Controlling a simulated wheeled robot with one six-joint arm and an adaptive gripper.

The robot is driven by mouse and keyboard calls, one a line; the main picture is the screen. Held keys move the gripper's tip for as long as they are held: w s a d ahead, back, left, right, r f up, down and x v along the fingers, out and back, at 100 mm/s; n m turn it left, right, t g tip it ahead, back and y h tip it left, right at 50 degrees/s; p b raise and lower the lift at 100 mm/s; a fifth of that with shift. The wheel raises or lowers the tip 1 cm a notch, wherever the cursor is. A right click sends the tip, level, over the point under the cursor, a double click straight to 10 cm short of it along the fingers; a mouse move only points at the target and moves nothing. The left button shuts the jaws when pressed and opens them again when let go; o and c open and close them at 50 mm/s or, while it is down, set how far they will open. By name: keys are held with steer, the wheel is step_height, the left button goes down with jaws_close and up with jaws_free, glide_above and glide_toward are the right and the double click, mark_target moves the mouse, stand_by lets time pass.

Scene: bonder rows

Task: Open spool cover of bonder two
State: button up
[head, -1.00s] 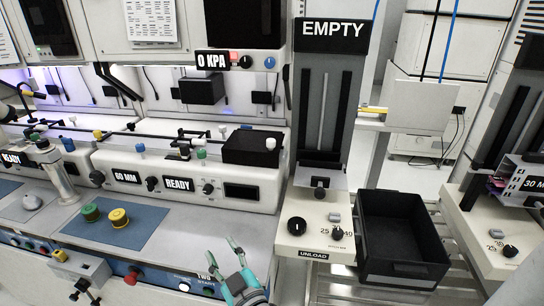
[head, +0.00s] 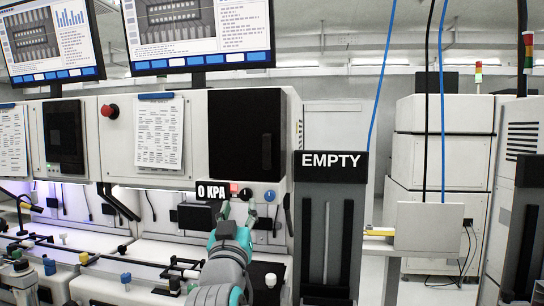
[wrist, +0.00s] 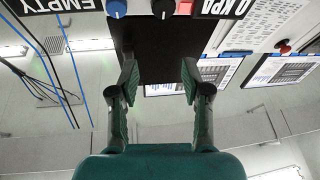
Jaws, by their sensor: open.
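The spool cover appears to be the black panel (head: 240,130) on the upper right of the bonder's cabinet, in the head view. It looks closed, with a small dark handle (head: 266,152) near its right edge. My teal gripper (head: 237,211) is open and empty, in front of the knob panel below the cover. In the wrist view, which is upside down, my gripper (wrist: 160,72) has its two fingers apart on either side of the dark cover (wrist: 155,45).
The "0 KPA" label (head: 212,191), a red button and two knobs sit just under the cover. Two monitors (head: 200,30) stand on top of the cabinet. A tall dark column labelled EMPTY (head: 333,161) stands close on the right.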

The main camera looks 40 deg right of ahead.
mark_target(266, 150)
steer(key=s+d+r+m+g+h, duration=0.2)
steer(key=d+r+m+g, duration=0.15)
steer(key=r, duration=0.55)
steer(key=shift+t+h, duration=0.3)
steer(key=shift+t, duration=0.25)
steer(key=x, duration=1)
steer(key=shift+w+d+f, duration=0.15)
steer(key=shift+w+d, duration=0.05)
jaws_close()
